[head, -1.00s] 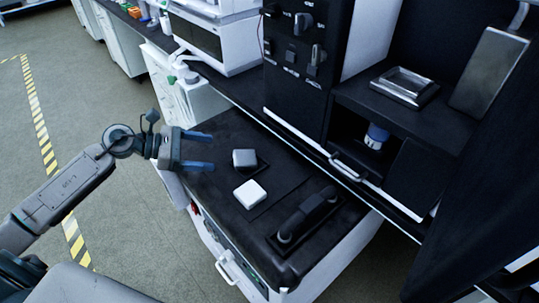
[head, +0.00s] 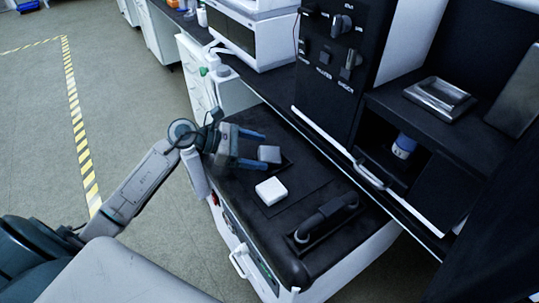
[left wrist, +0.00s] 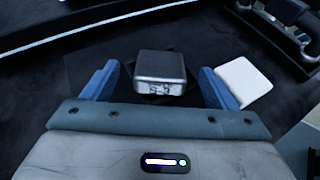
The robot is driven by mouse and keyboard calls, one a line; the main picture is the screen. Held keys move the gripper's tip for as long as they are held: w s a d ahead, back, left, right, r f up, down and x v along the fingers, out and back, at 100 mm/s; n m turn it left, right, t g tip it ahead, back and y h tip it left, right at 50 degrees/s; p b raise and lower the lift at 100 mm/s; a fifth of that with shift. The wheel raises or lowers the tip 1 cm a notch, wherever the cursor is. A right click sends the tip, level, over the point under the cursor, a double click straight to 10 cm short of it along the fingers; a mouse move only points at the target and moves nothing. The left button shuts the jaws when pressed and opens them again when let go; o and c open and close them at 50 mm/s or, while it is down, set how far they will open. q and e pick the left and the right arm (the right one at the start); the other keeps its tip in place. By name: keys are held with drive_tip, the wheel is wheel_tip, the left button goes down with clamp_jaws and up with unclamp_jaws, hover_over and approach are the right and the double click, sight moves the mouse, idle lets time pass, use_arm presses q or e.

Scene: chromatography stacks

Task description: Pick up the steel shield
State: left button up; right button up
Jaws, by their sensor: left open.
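The steel shield looks to be the small grey metal block (head: 269,154) with rounded edges, lying on the black bench top (head: 243,193). In the left wrist view the same block (left wrist: 160,70) sits between and just beyond my fingertips, with faint marks on its near face. My left gripper (head: 262,151) comes in from the left, its blue fingers open on either side of the block. In the left wrist view the gripper (left wrist: 160,85) holds nothing. A white block (head: 271,191) lies close by, just outside one finger. My right gripper is not in view.
A black handle-shaped fixture (head: 327,220) stands on the bench at the near right. A dark cabinet with knobs (head: 335,60) rises behind the bench. Its shelf holds a metal tray (head: 439,96), with a blue and white container (head: 404,146) below.

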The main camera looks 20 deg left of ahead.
sight(269, 153)
use_arm(q)
drive_tip(key=shift+x, duration=1.85)
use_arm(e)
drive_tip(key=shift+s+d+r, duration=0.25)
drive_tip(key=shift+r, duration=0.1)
use_arm(q)
drive_tip(key=c, duration=1.2)
drive_tip(key=shift+r, duration=0.1)
